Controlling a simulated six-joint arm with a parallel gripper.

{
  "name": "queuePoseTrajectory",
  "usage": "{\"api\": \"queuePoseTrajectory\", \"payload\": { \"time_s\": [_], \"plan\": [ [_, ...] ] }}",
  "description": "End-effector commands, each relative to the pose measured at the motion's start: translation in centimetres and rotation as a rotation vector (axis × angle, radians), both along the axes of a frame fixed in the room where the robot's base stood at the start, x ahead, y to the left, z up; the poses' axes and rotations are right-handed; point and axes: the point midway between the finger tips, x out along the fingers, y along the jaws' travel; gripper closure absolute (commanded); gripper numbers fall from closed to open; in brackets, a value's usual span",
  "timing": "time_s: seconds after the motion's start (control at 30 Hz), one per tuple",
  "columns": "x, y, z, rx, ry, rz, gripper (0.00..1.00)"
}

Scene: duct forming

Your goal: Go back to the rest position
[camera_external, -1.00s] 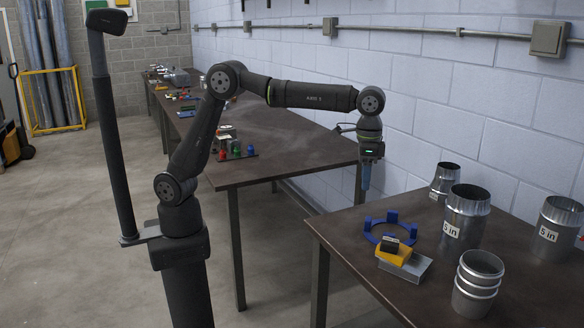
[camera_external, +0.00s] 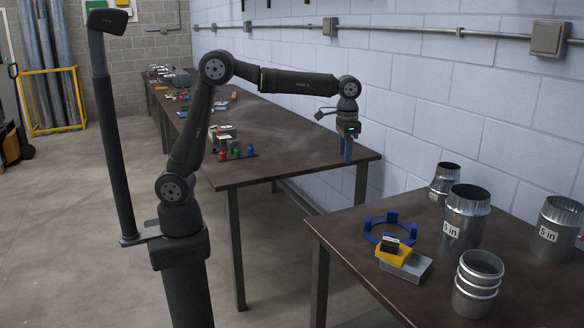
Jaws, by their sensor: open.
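My gripper (camera_external: 347,150) points down with its blue fingers apart and nothing between them. It hangs in the air near the right front corner of the far table (camera_external: 290,150), in front of the white block wall. My arm stretches out to the right from the upright part of my body, with its elbow high. The gripper is well apart from the ducts and tools on the near table.
The near table (camera_external: 345,237) holds several metal ducts, one large one (camera_external: 466,215) labelled 5 in. A blue ring stand (camera_external: 370,235) and a yellow and grey tool (camera_external: 393,253) lie left of them. Small coloured parts (camera_external: 236,152) sit on the far table. A gap separates the tables.

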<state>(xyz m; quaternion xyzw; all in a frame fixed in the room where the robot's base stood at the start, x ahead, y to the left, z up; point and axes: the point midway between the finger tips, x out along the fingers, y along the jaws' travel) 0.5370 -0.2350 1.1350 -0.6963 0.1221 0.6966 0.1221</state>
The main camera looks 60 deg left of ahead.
Motion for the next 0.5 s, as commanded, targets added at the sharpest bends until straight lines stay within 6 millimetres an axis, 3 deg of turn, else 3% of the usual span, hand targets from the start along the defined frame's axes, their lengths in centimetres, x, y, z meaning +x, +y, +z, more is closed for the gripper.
{"api": "queuePoseTrajectory", "payload": {
  "time_s": [0.5],
  "plan": [
    [0.2,10.1,-0.1,0.0,-0.001,0.142,0.46]
  ]
}}
